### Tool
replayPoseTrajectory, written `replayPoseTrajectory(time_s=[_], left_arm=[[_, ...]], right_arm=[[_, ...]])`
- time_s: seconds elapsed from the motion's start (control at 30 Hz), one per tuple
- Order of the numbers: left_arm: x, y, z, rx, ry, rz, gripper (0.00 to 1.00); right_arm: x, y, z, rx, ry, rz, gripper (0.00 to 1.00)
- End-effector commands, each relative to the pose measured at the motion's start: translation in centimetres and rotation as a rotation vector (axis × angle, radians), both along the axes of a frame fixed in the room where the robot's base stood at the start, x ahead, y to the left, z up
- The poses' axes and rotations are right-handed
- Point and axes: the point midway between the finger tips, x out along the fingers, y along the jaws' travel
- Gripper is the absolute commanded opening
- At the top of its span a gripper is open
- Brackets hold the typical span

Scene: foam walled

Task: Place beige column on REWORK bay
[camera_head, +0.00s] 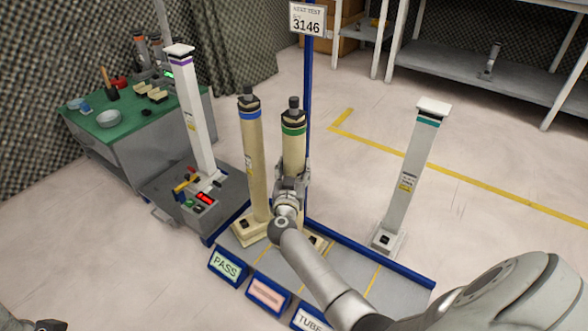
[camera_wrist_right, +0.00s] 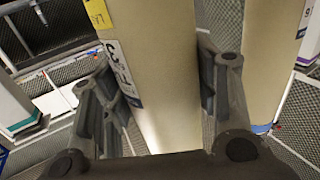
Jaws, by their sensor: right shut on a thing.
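A beige column with a green band (camera_head: 293,150) stands upright in my right gripper (camera_head: 291,185), above the middle of the platform. In the right wrist view the beige column (camera_wrist_right: 155,65) fills the space between the fingers (camera_wrist_right: 165,95). Its base is mostly hidden behind my arm, so I cannot tell whether it touches the platform. The platform (camera_head: 400,290) has a PASS label (camera_head: 226,265), a pink label (camera_head: 268,295) too small to read, and a label starting TUBE (camera_head: 311,321). Only a dark bit at the bottom left may be my left gripper (camera_head: 45,325).
A beige column with a blue band (camera_head: 254,160) stands close left, on the PASS side. A white column with a teal band (camera_head: 411,180) stands at the platform's right. A blue post (camera_head: 308,100) with a 3146 sign rises behind. A white purple-banded column (camera_head: 194,110) stands on a grey cart.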

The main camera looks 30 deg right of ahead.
Motion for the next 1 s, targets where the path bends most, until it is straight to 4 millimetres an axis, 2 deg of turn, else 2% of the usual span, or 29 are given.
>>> replayPoseTrajectory(time_s=[0.03, 0.47, 0.5, 0.63, 1.0], left_arm=[[0.01, 0.01, -0.07, -0.001, -0.002, 0.000, 0.77], [0.04, -0.01, 0.02, 0.000, -0.002, 0.001, 0.77], [0.05, -0.02, -0.01, 0.000, -0.002, 0.001, 0.77], [0.05, -0.02, -0.01, 0.000, -0.002, 0.001, 0.77], [0.06, -0.04, 0.01, 0.002, -0.002, 0.000, 0.77]], right_arm=[[0.18, -0.06, 0.49, -0.006, -0.010, 0.000, 0.00], [0.17, -0.07, 0.28, -0.006, -0.010, -0.001, 0.00], [0.02, -0.03, -0.26, 0.001, -0.002, -0.001, 0.60], [0.02, -0.03, -0.27, 0.001, -0.002, -0.001, 0.77], [0.01, -0.02, -0.10, 0.000, -0.001, 0.000, 0.77]])
